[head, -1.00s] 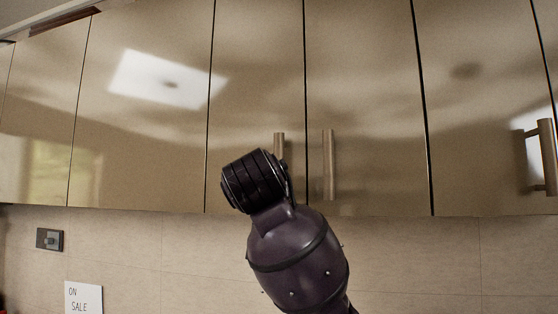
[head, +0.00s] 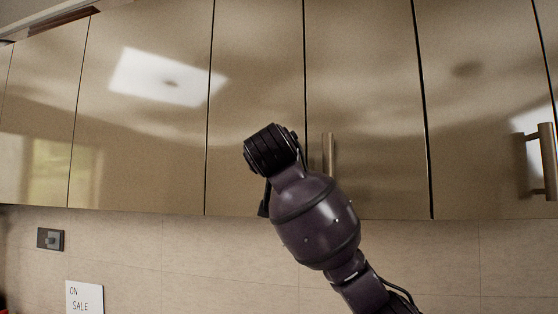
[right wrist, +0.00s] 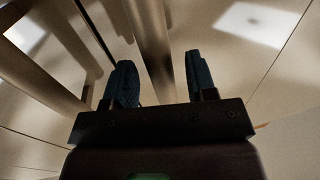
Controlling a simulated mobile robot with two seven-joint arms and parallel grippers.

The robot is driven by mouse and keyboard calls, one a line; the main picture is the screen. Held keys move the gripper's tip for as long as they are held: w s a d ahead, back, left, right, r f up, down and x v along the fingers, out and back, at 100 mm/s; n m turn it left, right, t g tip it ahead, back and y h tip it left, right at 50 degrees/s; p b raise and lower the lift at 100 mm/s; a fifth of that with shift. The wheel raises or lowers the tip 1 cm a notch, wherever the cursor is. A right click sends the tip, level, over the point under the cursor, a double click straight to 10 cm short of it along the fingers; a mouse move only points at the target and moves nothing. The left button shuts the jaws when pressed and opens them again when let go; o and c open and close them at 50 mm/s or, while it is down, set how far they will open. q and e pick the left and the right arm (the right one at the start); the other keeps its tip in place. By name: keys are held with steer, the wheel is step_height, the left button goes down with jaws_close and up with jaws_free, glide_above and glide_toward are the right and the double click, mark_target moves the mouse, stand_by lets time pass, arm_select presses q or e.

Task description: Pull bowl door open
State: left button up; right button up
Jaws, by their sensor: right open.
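Closed, glossy beige upper cabinet doors span the head view; which one is the bowl door cannot be told. The centre-left door (head: 258,70) and centre-right door (head: 362,70) meet at a narrow seam. The centre-right door's vertical bar handle (head: 329,155) shows beside my right arm; the centre-left door's handle is hidden behind that arm. In the right wrist view my right gripper (right wrist: 162,82) is open, with a bar handle (right wrist: 152,45) between its two dark fingers. Contact with the fingers cannot be told. My left gripper is not in view.
Another bar handle (head: 547,160) is on the far-right door. Below the cabinets, the tiled wall (head: 180,255) carries a socket plate (head: 50,239) and an "ON SALE" sign (head: 85,297). In the right wrist view another bar (right wrist: 45,85) runs left of the fingers.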

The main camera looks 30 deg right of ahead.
steer(key=shift+x, duration=0.8)
jaws_close()
